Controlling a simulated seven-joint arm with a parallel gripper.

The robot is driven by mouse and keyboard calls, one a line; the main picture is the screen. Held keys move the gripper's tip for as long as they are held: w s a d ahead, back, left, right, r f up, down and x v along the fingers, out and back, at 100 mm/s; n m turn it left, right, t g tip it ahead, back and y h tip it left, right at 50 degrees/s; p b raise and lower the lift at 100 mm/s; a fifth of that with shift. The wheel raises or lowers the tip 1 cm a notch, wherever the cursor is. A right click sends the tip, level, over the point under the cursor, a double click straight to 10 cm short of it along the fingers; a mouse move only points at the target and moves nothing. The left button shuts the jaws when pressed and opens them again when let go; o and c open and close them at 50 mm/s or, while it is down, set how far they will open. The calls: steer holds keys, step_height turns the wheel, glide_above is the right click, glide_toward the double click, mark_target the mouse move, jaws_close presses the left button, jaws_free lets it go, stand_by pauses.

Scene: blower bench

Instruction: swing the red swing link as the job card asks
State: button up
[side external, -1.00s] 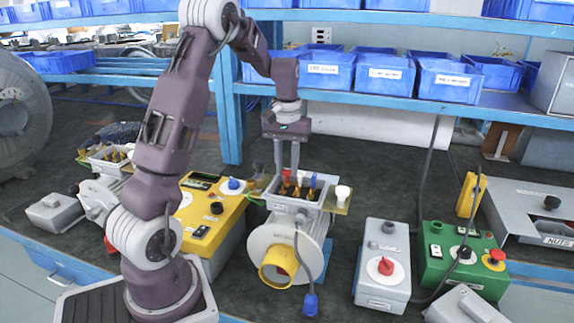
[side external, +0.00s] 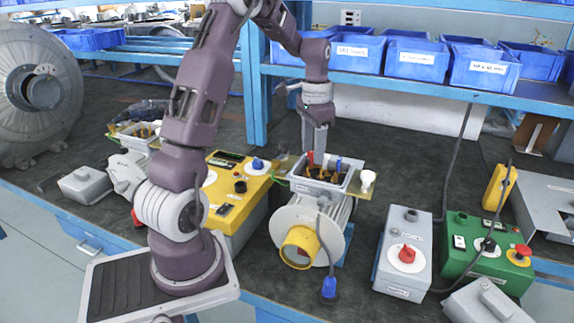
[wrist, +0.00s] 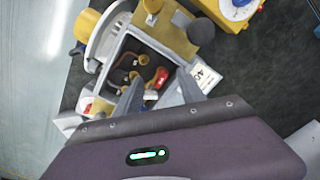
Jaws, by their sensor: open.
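The red swing link (side external: 311,157) shows as a small red piece at the open terminal box (side external: 349,183) on top of the grey blower motor. In the wrist view the red link (wrist: 161,78) lies inside the box, between and just beyond my fingertips. My gripper (side external: 316,150) points down over the box; in the wrist view its fingers (wrist: 160,92) are apart with nothing clearly held. Whether a finger touches the link I cannot tell. Brass-coloured posts or links stand in the box. A white card (wrist: 205,77) with dark print lies beside it; its text is not fully readable.
A yellow control box (side external: 238,187) is to the left; grey (side external: 405,250) and green (side external: 487,250) switch boxes are to the right. The blue shelf (side external: 420,87) with bins is behind.

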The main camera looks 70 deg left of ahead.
steer(key=m, duration=0.5)
steer(key=shift+a, duration=0.1)
steer(key=m, duration=0.3)
step_height(320, 180, up, 8)
steer(key=d+m, duration=0.1)
steer(key=s+d+r+n+t+y, duration=0.1)
steer(key=s+d+r+n, duration=0.2)
steer(key=d, duration=0.7)
steer(key=s+d+r+n+t, duration=0.1)
steer(key=s+d+n+t, duration=0.3)
steer(key=s+d, duration=0.9)
steer(key=shift+s+d+n+h, duration=0.3)
steer(key=shift+s+n, duration=0.3)
steer(key=shift+s, duration=0.35)
